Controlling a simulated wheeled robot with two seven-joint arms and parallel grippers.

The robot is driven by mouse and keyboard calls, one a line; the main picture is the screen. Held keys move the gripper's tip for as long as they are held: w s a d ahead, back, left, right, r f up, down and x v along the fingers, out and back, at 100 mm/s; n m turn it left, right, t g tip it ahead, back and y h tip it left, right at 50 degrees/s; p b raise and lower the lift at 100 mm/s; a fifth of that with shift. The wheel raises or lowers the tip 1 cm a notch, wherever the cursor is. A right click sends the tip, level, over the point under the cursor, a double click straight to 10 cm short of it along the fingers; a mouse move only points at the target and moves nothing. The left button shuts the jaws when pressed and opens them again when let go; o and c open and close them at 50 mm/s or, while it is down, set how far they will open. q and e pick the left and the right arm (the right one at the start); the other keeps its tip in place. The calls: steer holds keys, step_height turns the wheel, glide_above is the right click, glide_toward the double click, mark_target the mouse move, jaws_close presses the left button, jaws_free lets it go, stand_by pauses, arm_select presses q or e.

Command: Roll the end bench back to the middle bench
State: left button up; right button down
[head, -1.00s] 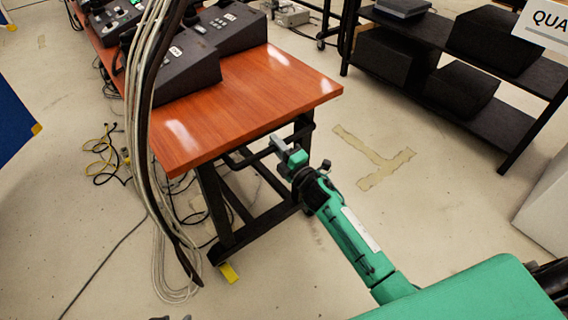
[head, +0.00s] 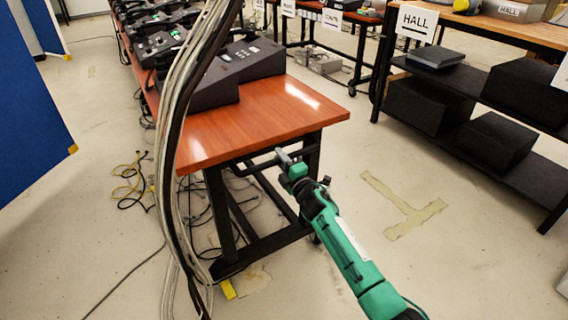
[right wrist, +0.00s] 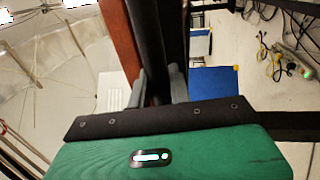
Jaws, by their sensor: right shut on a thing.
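The end bench (head: 250,135) has a glossy red-brown wooden top on a dark metal frame, with black desk phones on it. My right gripper (head: 284,160) is at the dark bar under the bench's near edge. In the right wrist view its fingers (right wrist: 156,88) are closed on either side of this dark bar (right wrist: 150,45). More phone-laden benches run in a row behind, toward the upper left; the middle bench's edge and any gap are hard to make out from here. My left gripper is out of view.
Hanging cables (head: 185,140) cross in front of the bench's left side. Loose yellow and black cords (head: 130,180) lie on the floor to the left. A dark shelf unit (head: 470,100) stands at right. Floor with worn tape (head: 410,210) is clear between.

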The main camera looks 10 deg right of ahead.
steer(key=shift+a+f, duration=0.1)
steer(key=shift+f, duration=0.05)
steer(key=c, duration=1.3)
jaws_free()
steer(key=shift+w, duration=0.1)
steer(key=shift+c, duration=0.2)
